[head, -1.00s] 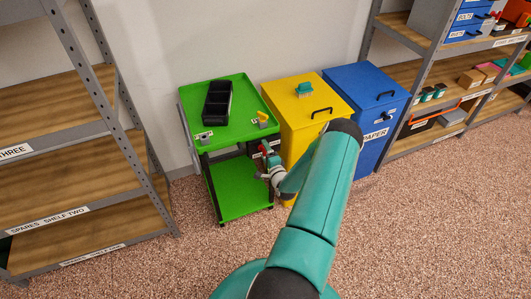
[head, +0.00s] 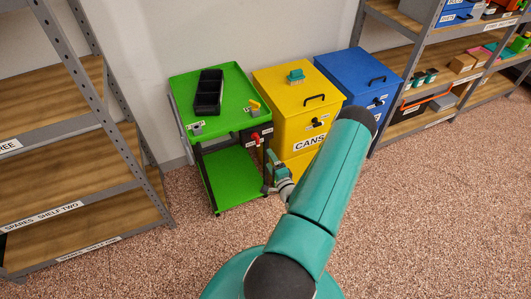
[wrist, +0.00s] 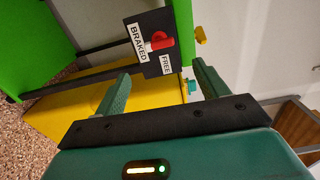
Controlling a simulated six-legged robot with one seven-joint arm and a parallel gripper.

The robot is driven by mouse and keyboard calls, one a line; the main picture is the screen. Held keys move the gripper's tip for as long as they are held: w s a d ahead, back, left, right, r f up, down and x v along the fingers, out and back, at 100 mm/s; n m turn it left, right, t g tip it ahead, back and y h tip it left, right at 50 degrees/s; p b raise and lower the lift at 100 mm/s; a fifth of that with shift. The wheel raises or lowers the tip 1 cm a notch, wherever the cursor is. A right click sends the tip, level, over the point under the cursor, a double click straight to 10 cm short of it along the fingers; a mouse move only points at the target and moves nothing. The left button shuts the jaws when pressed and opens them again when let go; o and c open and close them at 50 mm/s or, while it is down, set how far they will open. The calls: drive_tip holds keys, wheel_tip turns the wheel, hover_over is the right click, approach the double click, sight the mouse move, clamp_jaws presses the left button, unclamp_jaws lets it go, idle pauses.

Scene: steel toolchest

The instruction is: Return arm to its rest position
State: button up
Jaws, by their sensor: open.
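My gripper (head: 270,166) is in front of the right side of the green cart (head: 218,105), below its top tray. In the wrist view its two green fingers (wrist: 160,72) stand wide apart with nothing between them. Beyond the fingertips is a black plate with a red lever (wrist: 160,41) and labels BRAKED and FREE. The lever also shows on the cart in the head view (head: 256,137), apart from the gripper. I cannot tell surely which label it points to. My teal arm reaches forward from the bottom middle and hides part of the bins.
A black tray (head: 208,92) lies on the cart. Shelves (head: 70,140) stand left and right. The speckled floor in front is clear.

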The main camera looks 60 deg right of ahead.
drive_tip(key=shift+s+a, duration=0.4)
drive_tip(key=shift+s, duration=0.2)
